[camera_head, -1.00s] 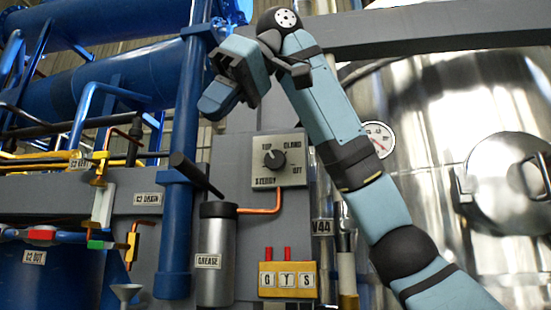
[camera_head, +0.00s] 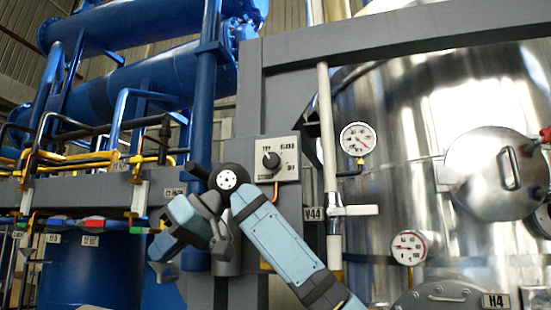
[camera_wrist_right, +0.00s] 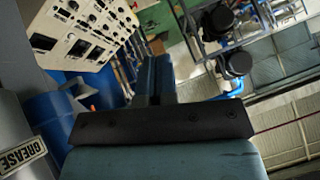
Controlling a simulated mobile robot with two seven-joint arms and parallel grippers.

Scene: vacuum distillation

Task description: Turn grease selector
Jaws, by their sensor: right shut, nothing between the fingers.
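The grease selector is a black round knob (camera_head: 271,161) on a pale square plate (camera_head: 289,164) with small printed labels around it. A light mark on the knob points up and left. My right gripper (camera_head: 163,245) is shut and empty, below and left of the plate and apart from it. Its arm crosses in front of the grey grease canister (camera_head: 228,262), hiding most of it. In the right wrist view the shut fingers (camera_wrist_right: 155,75) hold nothing, and the knob does not show. The canister's GREASE label (camera_wrist_right: 22,157) is at the lower left there. My left gripper is out of view.
A blue vertical pipe (camera_head: 204,110) stands left of the plate. A pale pipe with a white valve handle (camera_head: 353,210) stands right of it, beside the V44 tag. A shiny steel tank (camera_head: 420,110) with gauges fills the right.

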